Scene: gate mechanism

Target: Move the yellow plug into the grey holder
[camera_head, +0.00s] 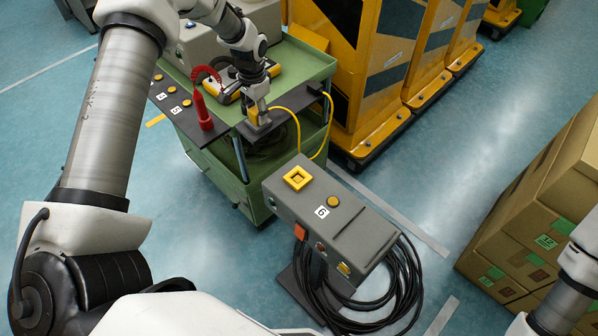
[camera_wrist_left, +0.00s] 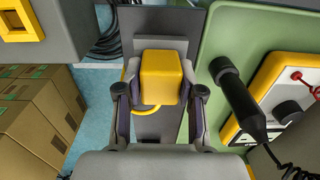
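The yellow plug (camera_wrist_left: 160,78) sits between the fingers of my left gripper (camera_wrist_left: 160,92) in the left wrist view. The fingers press close on both its sides. In the head view the left gripper (camera_head: 258,112) points down over the dark shelf of the green cart, and the plug is mostly hidden. The grey holder (camera_wrist_left: 163,45) shows as a grey block just behind the plug; whether the plug is seated in it or above it, I cannot tell. A yellow cable (camera_head: 298,125) runs from there to a black block. My right gripper is not in view.
A grey box marked 6 (camera_head: 335,215) with a yellow square socket (camera_head: 297,178) stands in front of the cart (camera_head: 225,160). A red probe (camera_head: 202,108) stands left of the gripper. Black cables hang from the box. Cardboard boxes (camera_head: 540,215) are at right.

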